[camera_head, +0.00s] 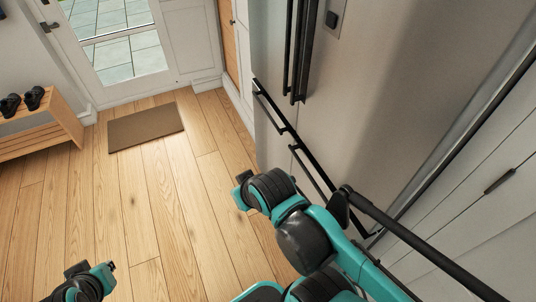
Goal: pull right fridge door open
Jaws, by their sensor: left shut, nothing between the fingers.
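The right fridge door (395,75) is a broad grey steel panel on the right side. It looks closed. Its long black upright handle (307,40) runs beside the left door's handle (289,40) near the top centre. My left gripper (91,278) is at the bottom left edge, partly cut off, shut and empty over the floor, well apart from the fridge. My right arm, teal and black, fills the bottom centre below the handles. I cannot clearly make out its gripper. Nothing visibly touches the door handles.
Black drawer handles (289,125) stick out below the doors. A black bar (420,246) slants across the lower right. White cabinets (480,225) flank the fridge. A mat (146,127) and wooden shoe bench (48,126) lie at left. The wooden floor between is clear.

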